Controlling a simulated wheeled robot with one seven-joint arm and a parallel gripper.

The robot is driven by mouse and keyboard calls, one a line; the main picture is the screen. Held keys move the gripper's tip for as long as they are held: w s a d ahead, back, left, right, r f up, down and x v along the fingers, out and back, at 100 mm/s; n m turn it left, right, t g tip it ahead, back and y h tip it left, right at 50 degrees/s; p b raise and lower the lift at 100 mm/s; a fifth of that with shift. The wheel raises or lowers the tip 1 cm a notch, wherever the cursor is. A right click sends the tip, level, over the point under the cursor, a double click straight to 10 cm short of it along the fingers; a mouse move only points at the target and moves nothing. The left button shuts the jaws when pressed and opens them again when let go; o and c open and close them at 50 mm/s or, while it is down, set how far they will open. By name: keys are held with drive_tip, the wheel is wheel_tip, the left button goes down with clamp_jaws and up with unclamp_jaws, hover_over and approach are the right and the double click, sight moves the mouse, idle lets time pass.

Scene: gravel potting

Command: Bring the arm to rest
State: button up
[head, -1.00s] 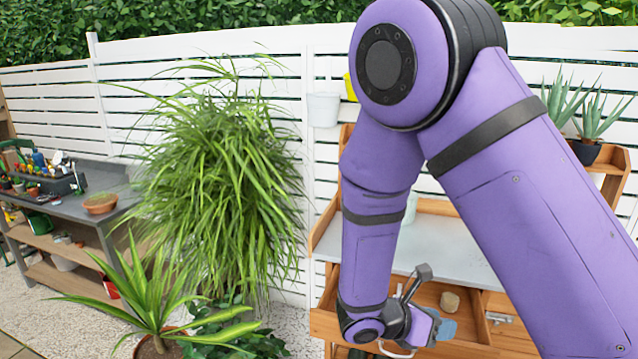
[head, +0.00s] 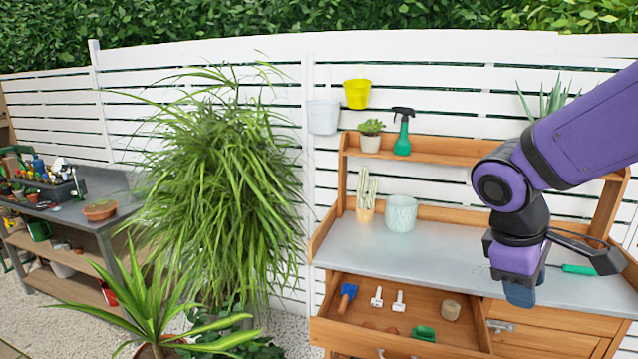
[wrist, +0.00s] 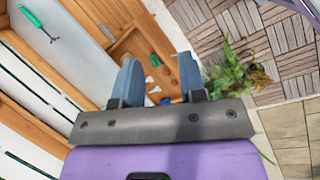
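My gripper (head: 520,292) hangs at the right, in front of or above the grey bench top, with its blue fingers pointing down. In the wrist view my gripper (wrist: 157,62) shows two blue fingers standing well apart with nothing between them. My purple arm comes in from the right edge in the head view. The potting bench (head: 350,246) has its drawer (head: 338,318) pulled open. The drawer also shows in the wrist view (wrist: 128,48), beyond the fingers.
The drawer holds a blue hand trowel (head: 347,298), white tags (head: 398,301), a twine roll (head: 450,310) and a green item (head: 423,333). A pale pot (head: 401,214) and a green-handled tool (head: 579,269) rest on the bench top. A spray bottle (head: 403,133) stands on the shelf.

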drive_tip(key=s+r+m+t+y, duration=0.4)
drive_tip(key=s+r+m, duration=0.4)
drive_tip(key=r, duration=0.2)
drive_tip(key=shift+s+d+t, duration=0.15)
drive_tip(key=shift+s+t, duration=0.1)
drive_tip(key=shift+t, duration=0.45)
